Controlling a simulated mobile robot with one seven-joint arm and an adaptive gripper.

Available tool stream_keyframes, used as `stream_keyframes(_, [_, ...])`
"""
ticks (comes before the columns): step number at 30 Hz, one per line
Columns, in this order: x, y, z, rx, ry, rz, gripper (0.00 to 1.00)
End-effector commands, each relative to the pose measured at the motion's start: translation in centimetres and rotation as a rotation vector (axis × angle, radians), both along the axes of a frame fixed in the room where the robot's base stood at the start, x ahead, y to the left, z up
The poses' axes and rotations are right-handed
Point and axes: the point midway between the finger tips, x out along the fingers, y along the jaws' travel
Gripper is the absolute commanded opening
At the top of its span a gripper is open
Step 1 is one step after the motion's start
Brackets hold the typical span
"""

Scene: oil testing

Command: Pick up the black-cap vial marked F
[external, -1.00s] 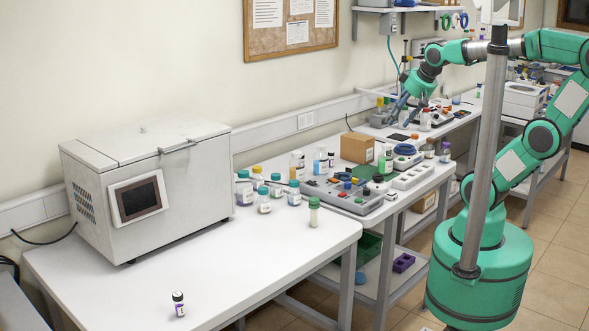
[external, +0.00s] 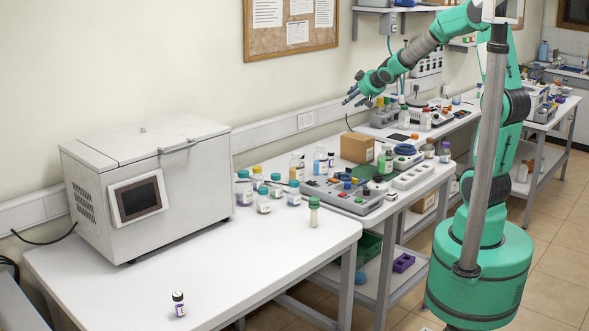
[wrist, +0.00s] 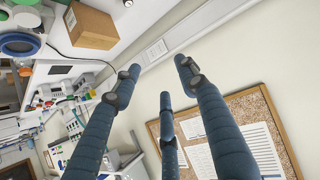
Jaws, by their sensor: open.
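My gripper (external: 355,97) is high above the far benches near the wall, well to the right of and behind this vial. In the wrist view, its three blue-grey fingers (wrist: 156,80) are spread, with nothing between them. The vial does not show in the wrist view.
The grey machine (external: 150,190) fills the bench's left back. A green-capped vial (external: 314,212) stands near the bench's right edge, beside several capped bottles (external: 264,200). A cardboard box (external: 357,148) stands farther back. The bench's front is mostly clear.

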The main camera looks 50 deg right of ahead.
Motion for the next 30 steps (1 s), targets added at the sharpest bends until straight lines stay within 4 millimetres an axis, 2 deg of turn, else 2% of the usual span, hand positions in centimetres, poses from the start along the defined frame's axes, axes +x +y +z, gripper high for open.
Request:
stream_keyframes(1, [1.3,-1.1,-1.2,0.001,-0.008,0.005,0.42])
stream_keyframes(6, [5.3,-3.9,-4.6,0.006,-0.057,0.047,0.42])
stream_keyframes(15, [10.3,-8.1,-12.3,0.053,-0.135,0.137,0.42])
stream_keyframes(24, [12.3,-10.8,-20.7,0.142,-0.202,0.234,0.42])
stream_keyframes(30, [12.4,-11.4,-23.8,0.185,-0.23,0.273,0.42])
